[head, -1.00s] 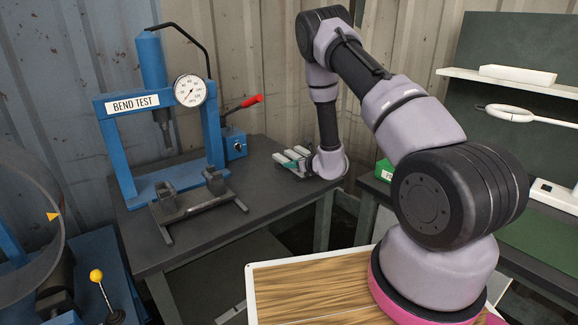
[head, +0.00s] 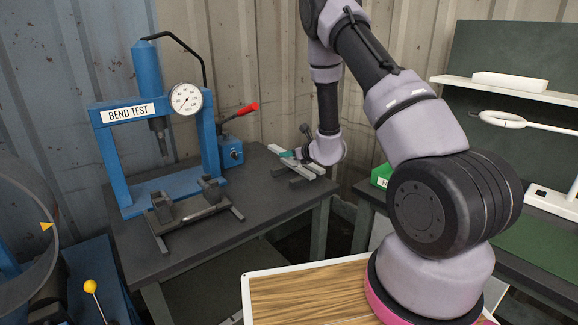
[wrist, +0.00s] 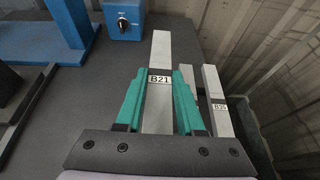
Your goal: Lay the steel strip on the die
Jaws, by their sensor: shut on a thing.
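My gripper (wrist: 160,82) has teal fingers closed on both sides of a flat grey steel strip (wrist: 158,50) labelled B21, seen in the wrist view. The strip points forward from the fingers and looks nearer the camera than the strip beside it. In the head view my gripper (head: 290,155) is over the strip rack, its fingers partly hidden by my wrist. The die (head: 188,205), a dark frame with two raised blocks, stands at the front of the blue bend-test press (head: 160,150). Nothing lies across its blocks.
Another labelled strip (wrist: 217,100) is right of the held one. The dark bench (head: 255,205) is clear between die and rack. The corrugated wall is close behind.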

